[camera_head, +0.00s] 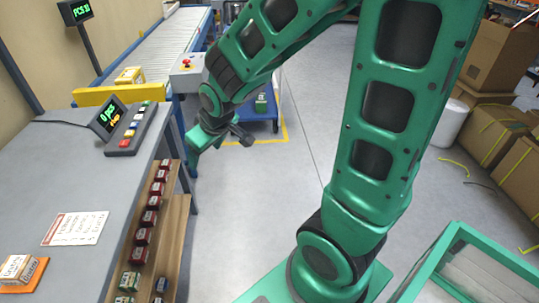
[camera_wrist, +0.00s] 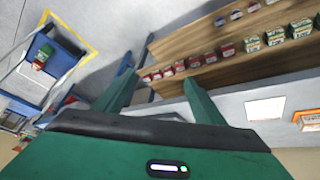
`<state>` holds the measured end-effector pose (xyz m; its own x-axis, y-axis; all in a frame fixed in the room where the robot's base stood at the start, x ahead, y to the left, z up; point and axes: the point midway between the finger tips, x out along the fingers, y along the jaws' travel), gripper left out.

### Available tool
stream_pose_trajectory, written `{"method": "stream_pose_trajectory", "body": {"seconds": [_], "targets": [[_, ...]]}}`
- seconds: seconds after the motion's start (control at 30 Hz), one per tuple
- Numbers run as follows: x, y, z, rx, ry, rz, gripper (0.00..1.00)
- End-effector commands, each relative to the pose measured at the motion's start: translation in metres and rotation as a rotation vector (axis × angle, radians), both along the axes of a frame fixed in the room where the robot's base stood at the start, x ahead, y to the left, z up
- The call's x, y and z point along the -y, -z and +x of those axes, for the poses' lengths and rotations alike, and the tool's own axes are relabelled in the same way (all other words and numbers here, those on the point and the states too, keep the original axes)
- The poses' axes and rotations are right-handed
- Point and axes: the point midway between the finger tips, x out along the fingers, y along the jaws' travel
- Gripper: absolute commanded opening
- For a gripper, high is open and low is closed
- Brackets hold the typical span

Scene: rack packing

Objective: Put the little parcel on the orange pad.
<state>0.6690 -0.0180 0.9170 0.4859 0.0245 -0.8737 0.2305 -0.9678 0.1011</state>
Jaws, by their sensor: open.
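A little parcel (camera_head: 14,267), a small brown box with a pale printed label, rests on the orange pad (camera_head: 32,278) at the near left of the grey table. In the wrist view the parcel (camera_wrist: 311,124) and the orange pad (camera_wrist: 297,116) show at the right edge, partly cut off. My gripper (camera_head: 196,142) is beyond the table's right side, well away from the parcel and pad. In the wrist view its two green fingers stand wide apart, with nothing between them (camera_wrist: 162,92).
A wooden rack (camera_head: 172,230) with several small red and green boxes stands along the table's right side. A display panel (camera_head: 124,127) and a white sheet (camera_head: 76,228) are on the table. A conveyor (camera_head: 150,50) and blue cart (camera_head: 262,108) lie behind; the middle floor is clear.

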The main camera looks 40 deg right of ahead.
Motion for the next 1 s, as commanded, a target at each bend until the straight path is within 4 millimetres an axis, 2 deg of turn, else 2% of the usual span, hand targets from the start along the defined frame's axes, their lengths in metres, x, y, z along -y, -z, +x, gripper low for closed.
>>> {"method": "stream_pose_trajectory", "body": {"seconds": [0.03,0.1,0.17,0.2,0.3,0.43,0.5,0.6,1.0], "targets": [[0.038,-0.010,-0.020,-0.045,0.103,-0.006,0.64],[0.080,-0.020,-0.055,-0.126,0.239,0.000,0.64],[0.110,-0.027,-0.090,-0.196,0.355,0.016,0.64],[0.125,-0.032,-0.113,-0.240,0.428,0.032,0.64],[0.149,-0.043,-0.169,-0.342,0.587,0.083,0.64],[0.159,-0.052,-0.221,-0.438,0.723,0.147,0.64],[0.159,-0.055,-0.238,-0.470,0.766,0.172,0.64],[0.156,-0.057,-0.250,-0.494,0.795,0.189,0.64],[0.156,-0.057,-0.251,-0.500,0.797,0.191,0.64]]}}
